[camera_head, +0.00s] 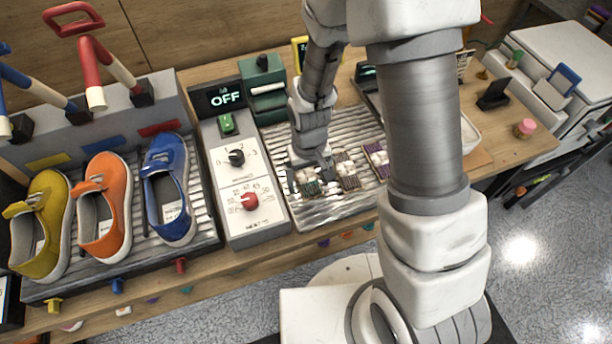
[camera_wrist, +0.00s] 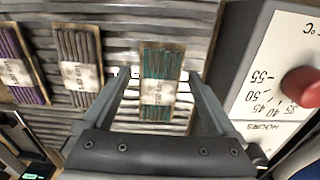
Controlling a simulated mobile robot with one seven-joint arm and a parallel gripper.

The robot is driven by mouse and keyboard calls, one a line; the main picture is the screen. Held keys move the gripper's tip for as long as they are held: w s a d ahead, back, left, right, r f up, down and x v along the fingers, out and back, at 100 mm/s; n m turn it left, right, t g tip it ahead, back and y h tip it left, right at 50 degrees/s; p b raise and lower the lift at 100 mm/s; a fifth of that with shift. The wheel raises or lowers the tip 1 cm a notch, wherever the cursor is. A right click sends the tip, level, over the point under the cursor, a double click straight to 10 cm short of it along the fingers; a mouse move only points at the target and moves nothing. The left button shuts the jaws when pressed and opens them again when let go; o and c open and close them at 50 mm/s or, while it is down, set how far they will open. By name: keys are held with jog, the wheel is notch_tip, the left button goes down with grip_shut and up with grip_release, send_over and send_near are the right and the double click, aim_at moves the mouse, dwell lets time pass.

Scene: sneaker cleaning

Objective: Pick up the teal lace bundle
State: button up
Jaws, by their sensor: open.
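The teal lace bundle (camera_wrist: 158,70) lies on the ribbed metal tray, with a pale paper band around its middle. In the wrist view, my open gripper (camera_wrist: 158,80) has one finger on each side of it, with gaps showing to both fingers. Whether the fingers touch the tray cannot be told. In the head view, the teal bundle (camera_head: 310,188) is partly hidden by my gripper (camera_head: 303,180), which is over the tray's left part.
A brown lace bundle (camera_wrist: 78,62) and a purple one (camera_wrist: 20,68) lie on the ribbed tray (camera_head: 330,209). A control panel with a red knob (camera_head: 250,201) stands close to the left of the tray. Yellow, orange and blue sneakers (camera_head: 170,190) stand further left.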

jog(key=shift+c, duration=0.3)
jog(key=c, duration=1.3)
jog(key=shift+o, duration=0.2)
jog(key=shift+r, duration=0.1)
